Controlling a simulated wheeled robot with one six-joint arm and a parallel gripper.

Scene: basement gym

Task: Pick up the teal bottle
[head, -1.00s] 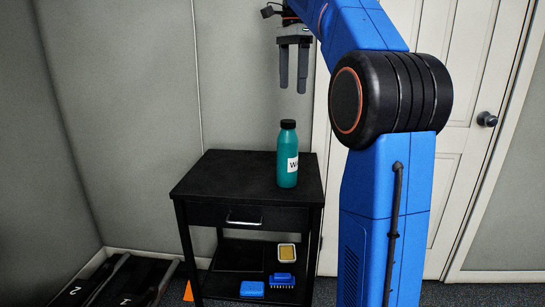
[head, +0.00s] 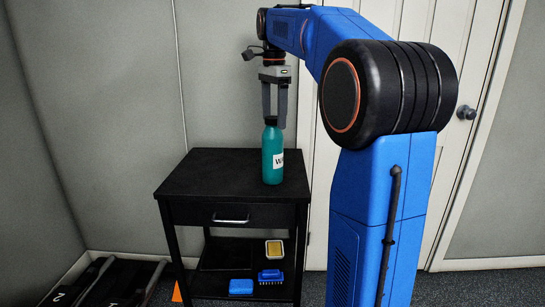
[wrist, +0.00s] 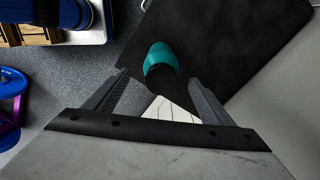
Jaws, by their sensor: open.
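The teal bottle (head: 272,156) stands upright on the top of a black side table (head: 215,172), near its right side. It has a black cap and a white label with partly visible lettering. My gripper (head: 274,123) points down at the bottle's top, its two fingers apart around the level of the cap. In the wrist view the bottle (wrist: 159,54) shows from above, a little beyond the open fingertips (wrist: 160,82), roughly centred between them. Nothing is held. Whether the fingers touch the cap cannot be told.
The table has a drawer with a silver handle (head: 230,220). Its lower shelf holds a blue box (head: 241,286), a blue brush (head: 271,277) and a yellowish container (head: 274,248). Dark equipment (head: 95,285) lies on the floor at left. A white door stands behind my arm.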

